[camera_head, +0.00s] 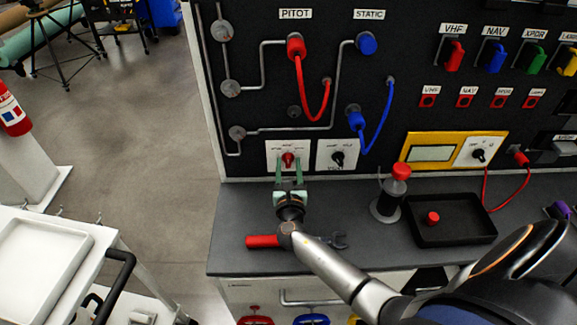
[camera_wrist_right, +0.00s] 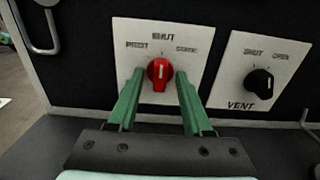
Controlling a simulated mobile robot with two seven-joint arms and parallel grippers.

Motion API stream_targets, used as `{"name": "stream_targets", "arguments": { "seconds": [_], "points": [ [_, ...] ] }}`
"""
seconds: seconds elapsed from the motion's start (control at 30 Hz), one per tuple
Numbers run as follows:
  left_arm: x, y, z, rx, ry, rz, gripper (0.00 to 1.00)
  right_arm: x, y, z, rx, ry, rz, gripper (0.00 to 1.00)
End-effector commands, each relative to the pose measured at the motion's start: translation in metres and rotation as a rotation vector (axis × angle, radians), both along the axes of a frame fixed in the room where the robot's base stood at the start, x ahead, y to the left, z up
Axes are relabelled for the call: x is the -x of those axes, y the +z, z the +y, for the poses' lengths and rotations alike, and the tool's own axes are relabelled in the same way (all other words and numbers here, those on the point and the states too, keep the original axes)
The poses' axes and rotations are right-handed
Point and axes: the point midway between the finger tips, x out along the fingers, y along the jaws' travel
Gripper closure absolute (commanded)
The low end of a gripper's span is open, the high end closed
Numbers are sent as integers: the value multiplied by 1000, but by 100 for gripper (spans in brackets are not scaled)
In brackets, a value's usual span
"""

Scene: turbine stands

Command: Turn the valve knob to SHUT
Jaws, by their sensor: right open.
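The red valve knob (camera_head: 288,159) sits on a white plate (camera_head: 272,148) low on the black panel. In the right wrist view the red knob (camera_wrist_right: 160,72) has a white mark that looks about upright, toward the word SHUT above it. My right gripper (camera_head: 289,170) is open, its green fingers pointing at the panel. In the right wrist view the fingertips (camera_wrist_right: 158,82) stand left and right of the knob's lower part, with gaps showing; I cannot tell how deep they reach. My left gripper is not in view.
A black VENT knob (camera_wrist_right: 260,82) on its own plate is close on the right. A red hose (camera_head: 314,118) hangs above.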

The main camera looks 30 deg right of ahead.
Motion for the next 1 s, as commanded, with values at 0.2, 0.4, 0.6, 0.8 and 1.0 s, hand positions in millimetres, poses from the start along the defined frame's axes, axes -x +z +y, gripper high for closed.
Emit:
{"name": "stream_targets", "arguments": {
  "seconds": [0.2,0.4,0.6,0.8,1.0],
  "points": [
    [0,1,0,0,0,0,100,11,0,7,-1,1,0,50],
    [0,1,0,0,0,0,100,45,-1,28,-3,1,3,50],
    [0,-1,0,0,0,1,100,81,-1,49,-1,0,2,50],
    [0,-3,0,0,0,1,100,102,-1,62,-1,-1,1,50],
    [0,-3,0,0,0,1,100,107,0,66,-1,0,-1,50]
  ]
}}
